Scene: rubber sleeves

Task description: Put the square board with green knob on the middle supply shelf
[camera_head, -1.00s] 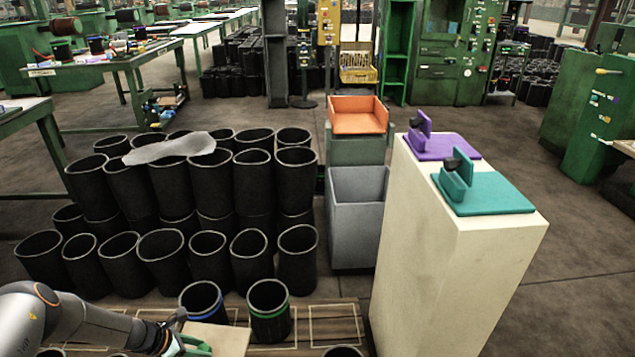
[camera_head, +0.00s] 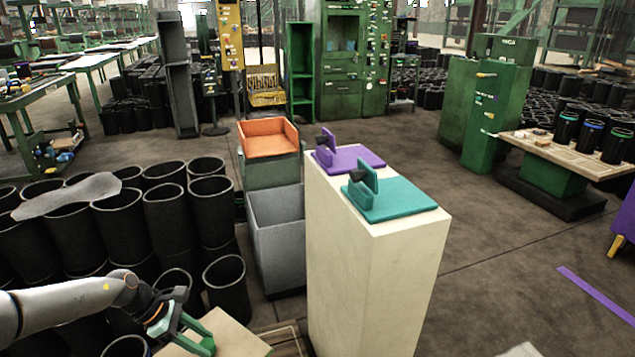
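A pale, square wooden board (camera_head: 238,338) shows at the bottom of the head view, cut off by the lower edge. A bright green part (camera_head: 202,347), seemingly its knob, is at its left side. My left gripper (camera_head: 190,330) comes in from the lower left and appears shut on this green part; the exact finger contact is hard to make out. My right gripper is out of view. Open racks stand at the back, a grey one (camera_head: 180,75) and a green one (camera_head: 300,65); I cannot tell which is the middle supply shelf.
A tall cream pedestal (camera_head: 345,265) carries teal (camera_head: 400,203) and purple (camera_head: 355,157) fixtures, just right of the board. A grey bin (camera_head: 275,240) and orange tray (camera_head: 266,137) stand beside it. Black sleeves (camera_head: 160,215) crowd the left. Floor (camera_head: 500,250) is open at right.

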